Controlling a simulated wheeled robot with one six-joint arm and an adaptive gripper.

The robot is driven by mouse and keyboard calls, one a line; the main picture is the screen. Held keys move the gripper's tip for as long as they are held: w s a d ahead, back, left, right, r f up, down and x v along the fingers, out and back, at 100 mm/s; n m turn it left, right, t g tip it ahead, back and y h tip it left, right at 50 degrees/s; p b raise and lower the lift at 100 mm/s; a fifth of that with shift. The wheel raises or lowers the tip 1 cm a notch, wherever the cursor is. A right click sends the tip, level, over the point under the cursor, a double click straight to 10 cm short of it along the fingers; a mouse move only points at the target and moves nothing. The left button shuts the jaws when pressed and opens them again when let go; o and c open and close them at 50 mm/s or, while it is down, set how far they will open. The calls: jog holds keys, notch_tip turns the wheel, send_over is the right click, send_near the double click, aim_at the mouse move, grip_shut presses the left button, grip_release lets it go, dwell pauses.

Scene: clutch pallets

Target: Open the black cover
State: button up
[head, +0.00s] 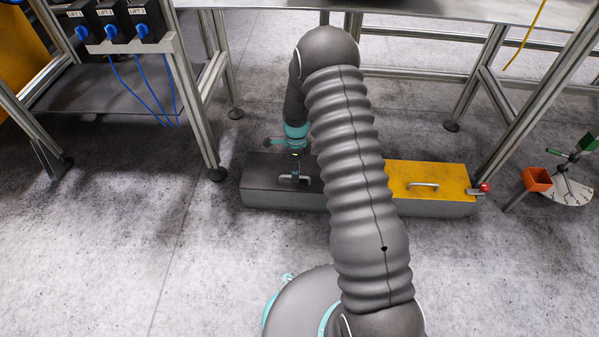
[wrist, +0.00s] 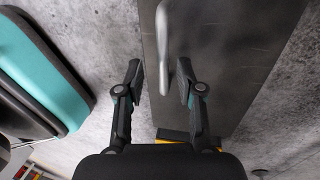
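The black cover (head: 258,172) lies closed on the left part of a low grey box on the floor. Its pale metal handle (head: 294,178) stands on top. In the head view my gripper (head: 295,172) points down at this handle. In the wrist view my gripper (wrist: 160,75) is open, with one finger on each side of the handle (wrist: 163,45). Gaps show between the handle and both fingers. The dark cover (wrist: 215,50) fills the background there. My arm hides the middle of the box in the head view.
A yellow cover (head: 445,178) with its own handle (head: 423,185) is on the box's right part. A red knob (head: 484,187) sits at its right end. Table legs (head: 465,92) and a tabletop edge (head: 450,10) stand behind. Front floor is clear.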

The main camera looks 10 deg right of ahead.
jog(key=shift+f, duration=0.3)
